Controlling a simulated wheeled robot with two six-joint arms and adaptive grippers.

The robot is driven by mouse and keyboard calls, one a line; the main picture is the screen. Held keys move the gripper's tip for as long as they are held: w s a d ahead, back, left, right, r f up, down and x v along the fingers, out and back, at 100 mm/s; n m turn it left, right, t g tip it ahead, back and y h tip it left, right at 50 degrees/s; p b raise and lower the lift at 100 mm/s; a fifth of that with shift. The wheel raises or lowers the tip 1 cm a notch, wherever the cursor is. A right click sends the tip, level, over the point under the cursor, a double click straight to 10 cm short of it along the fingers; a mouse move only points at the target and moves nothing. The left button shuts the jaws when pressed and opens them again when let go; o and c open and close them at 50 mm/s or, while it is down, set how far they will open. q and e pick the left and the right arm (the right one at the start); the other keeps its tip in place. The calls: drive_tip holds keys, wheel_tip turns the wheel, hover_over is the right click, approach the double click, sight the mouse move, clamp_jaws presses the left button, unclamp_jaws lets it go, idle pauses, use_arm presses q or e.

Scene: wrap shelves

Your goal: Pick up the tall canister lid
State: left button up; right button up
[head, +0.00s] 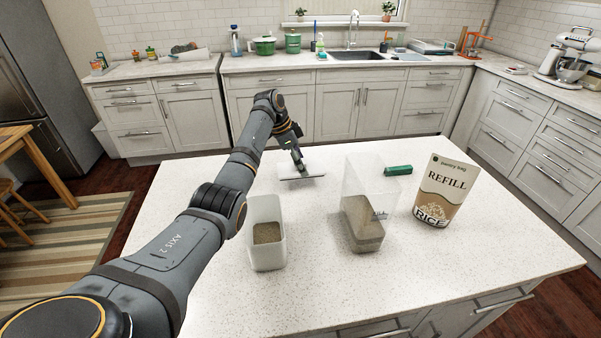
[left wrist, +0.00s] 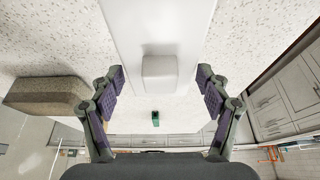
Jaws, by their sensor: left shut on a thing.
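A flat pale lid (head: 312,177) is at the far left part of the island top. In the left wrist view it is a white panel with a raised block-like handle (left wrist: 160,74) in its middle. My left gripper (head: 301,168) points down at the lid, with its fingers on either side of the handle, shut on the lid. I cannot tell whether the lid rests on the counter or is slightly lifted. A tall clear canister (head: 358,185) with grain in its lower part stands to the right. My right gripper is not in view.
A shorter whitish open canister (head: 267,255) with grain stands near my left forearm. A rice refill bag (head: 445,190) stands upright at the right, and a small green item (head: 398,170) lies behind the clear canister. The front right of the island top (head: 480,260) is clear.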

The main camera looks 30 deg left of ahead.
use_arm(q)
drive_tip(key=s+d+r+p, duration=0.2)
drive_tip(key=s+r+p, duration=0.1)
drive_tip(key=s+r, duration=0.2)
drive_tip(key=s+d+r+p, duration=0.2)
drive_tip(key=s+r+p, duration=0.2)
drive_tip(key=s, duration=0.4)
drive_tip(key=shift+s+d+r, duration=0.15)
drive_tip(key=shift+d+r, duration=0.15)
drive_tip(key=shift+r, duration=0.1)
drive_tip(key=shift+a, duration=0.1)
